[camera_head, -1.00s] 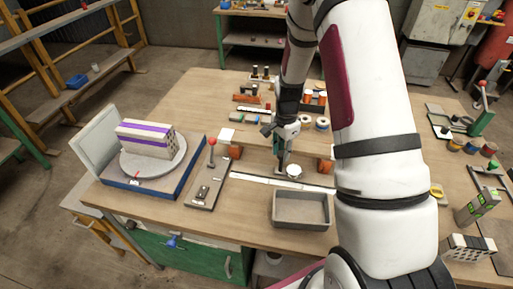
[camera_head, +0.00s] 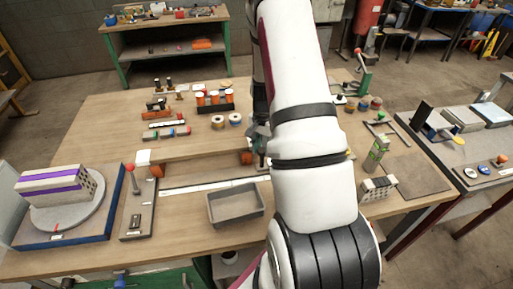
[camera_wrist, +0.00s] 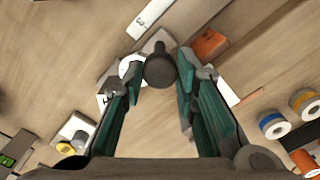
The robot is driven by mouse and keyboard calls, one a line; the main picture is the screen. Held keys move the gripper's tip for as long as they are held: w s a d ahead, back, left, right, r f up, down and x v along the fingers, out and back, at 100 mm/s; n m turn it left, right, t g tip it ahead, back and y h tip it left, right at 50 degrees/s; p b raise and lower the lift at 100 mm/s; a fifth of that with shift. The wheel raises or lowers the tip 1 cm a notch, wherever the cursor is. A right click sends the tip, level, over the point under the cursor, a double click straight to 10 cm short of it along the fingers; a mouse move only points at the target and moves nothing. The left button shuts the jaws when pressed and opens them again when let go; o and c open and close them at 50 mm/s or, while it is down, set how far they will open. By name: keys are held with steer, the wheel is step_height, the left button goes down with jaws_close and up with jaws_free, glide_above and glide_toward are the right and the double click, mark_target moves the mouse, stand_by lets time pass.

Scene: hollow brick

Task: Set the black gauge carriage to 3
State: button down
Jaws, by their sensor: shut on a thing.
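The black gauge carriage shows in the wrist view as a dark round knob (camera_wrist: 160,68) between the fingertips. My gripper (camera_wrist: 158,75) is shut on this knob. A white plate with a "3" mark (camera_wrist: 143,24) lies just above the knob in that view. A white round piece (camera_wrist: 130,68) is just left of the knob, partly behind a finger. In the head view a long white scale strip (camera_head: 205,188) runs along the table to the right, and my arm hides its right end. My gripper (camera_head: 257,152) is mostly behind the arm there, so the carriage is hidden.
A grey tray (camera_head: 236,218) stands in front of the strip. A wooden rail with orange end blocks (camera_head: 246,158) runs behind it. A red-knobbed lever base (camera_head: 133,222) and a turntable (camera_head: 52,220) are at left. Wire spools (camera_head: 235,119) stand behind the rail.

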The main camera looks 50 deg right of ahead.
steer(key=shift+s+d, duration=0.2)
steer(key=c, duration=1.3)
jaws_free()
steer(key=shift+d, duration=0.1)
steer(key=shift+w+r, duration=0.1)
steer(key=shift+r, duration=0.4)
step_height(320, 180, up, 11)
